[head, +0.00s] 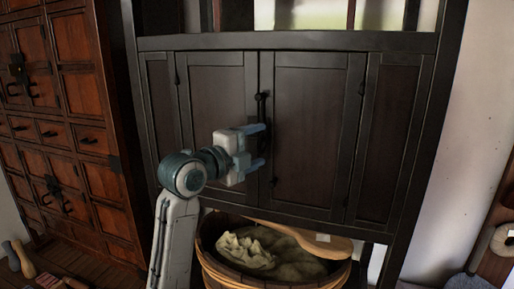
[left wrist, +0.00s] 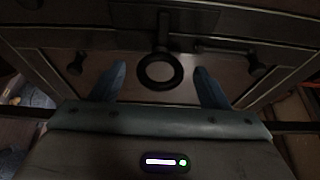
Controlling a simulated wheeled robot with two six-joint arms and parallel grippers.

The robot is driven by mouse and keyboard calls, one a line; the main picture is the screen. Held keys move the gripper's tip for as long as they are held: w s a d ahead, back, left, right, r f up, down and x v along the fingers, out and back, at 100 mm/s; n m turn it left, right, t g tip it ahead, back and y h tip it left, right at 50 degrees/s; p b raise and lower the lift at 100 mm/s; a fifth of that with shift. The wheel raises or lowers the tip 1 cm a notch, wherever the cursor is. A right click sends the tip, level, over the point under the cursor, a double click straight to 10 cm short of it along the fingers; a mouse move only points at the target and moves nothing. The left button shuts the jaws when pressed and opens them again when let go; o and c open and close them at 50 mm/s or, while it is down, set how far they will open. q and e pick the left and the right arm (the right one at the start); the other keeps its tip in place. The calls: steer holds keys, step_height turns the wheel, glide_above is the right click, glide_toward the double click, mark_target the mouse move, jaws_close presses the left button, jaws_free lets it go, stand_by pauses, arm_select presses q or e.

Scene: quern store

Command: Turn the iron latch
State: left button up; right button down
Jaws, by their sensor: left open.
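The dark iron latch (head: 262,105) is on the front of the dark wooden cabinet (head: 215,110), where its two middle doors meet. In the head view it shows as a thin upright bar, with its lower part hidden by my left gripper (head: 261,146). In the left wrist view a black ring (left wrist: 160,86) hangs below a short dark bar. My left gripper, also in the left wrist view (left wrist: 158,84), is open. Its blue fingers appear on either side of the ring, with gaps on both sides. My right gripper is not in view.
A wooden tub (head: 230,275) holding a pale sack (head: 250,250) and a wooden paddle (head: 315,241) stands below the cabinet doors, under my left gripper. A reddish wooden chest (head: 80,120) stands at the left. A white wall (head: 465,130) is at the right.

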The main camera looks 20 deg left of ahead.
arm_select(q)
steer(key=b+v, duration=0.3)
steer(key=v, duration=0.7)
steer(key=shift+b, duration=0.35)
